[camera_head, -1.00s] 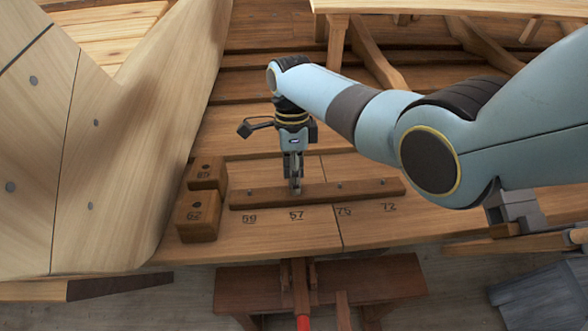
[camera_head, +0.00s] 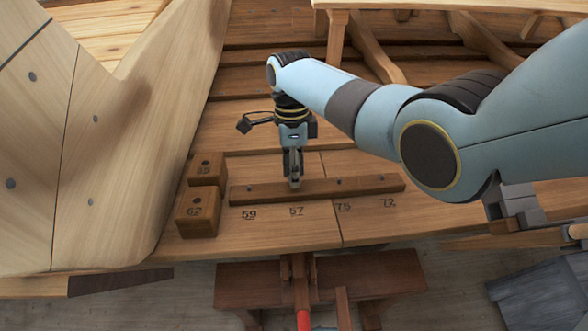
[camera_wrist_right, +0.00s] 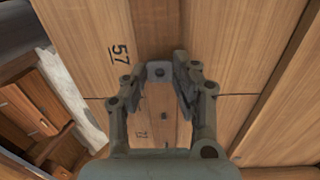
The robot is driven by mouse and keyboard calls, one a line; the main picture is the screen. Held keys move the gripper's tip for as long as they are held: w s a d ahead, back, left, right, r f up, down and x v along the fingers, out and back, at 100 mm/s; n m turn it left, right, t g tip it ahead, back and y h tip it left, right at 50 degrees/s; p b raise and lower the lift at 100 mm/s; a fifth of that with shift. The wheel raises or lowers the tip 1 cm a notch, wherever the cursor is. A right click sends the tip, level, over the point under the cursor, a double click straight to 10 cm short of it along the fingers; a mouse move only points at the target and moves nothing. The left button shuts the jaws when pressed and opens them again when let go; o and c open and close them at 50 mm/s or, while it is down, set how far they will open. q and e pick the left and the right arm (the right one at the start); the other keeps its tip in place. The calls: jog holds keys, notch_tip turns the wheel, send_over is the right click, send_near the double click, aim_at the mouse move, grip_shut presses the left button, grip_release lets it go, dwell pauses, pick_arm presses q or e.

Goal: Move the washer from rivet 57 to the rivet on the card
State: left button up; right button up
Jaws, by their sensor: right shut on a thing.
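My right gripper (camera_head: 294,184) points down at the long brown batten (camera_head: 240,197), behind the mark 57 (camera_head: 296,211). In the right wrist view, my right gripper (camera_wrist_right: 160,76) has its fingertips at a small grey square piece with a dark centre, apparently the washer (camera_wrist_right: 159,71). The gripper is shut on it. The mark 57 (camera_wrist_right: 120,53) lies beside it there. In the head view the fingers hide the washer and rivet 57. I cannot tell from this view whether the washer is still around the rivet. I cannot make out a card. My left gripper is not in view.
More rivets (camera_head: 338,182) stand along the batten, by marks 75 and 72. Two numbered wooden blocks (camera_head: 198,220) stand at its left end. A tall pale plank (camera_head: 130,150) rises at the left. A brown bench (camera_head: 390,275) stands in front, below the work.

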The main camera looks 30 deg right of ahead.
jog(key=shift+p+v, duration=1.85)
jog(key=shift+v, duration=0.6)
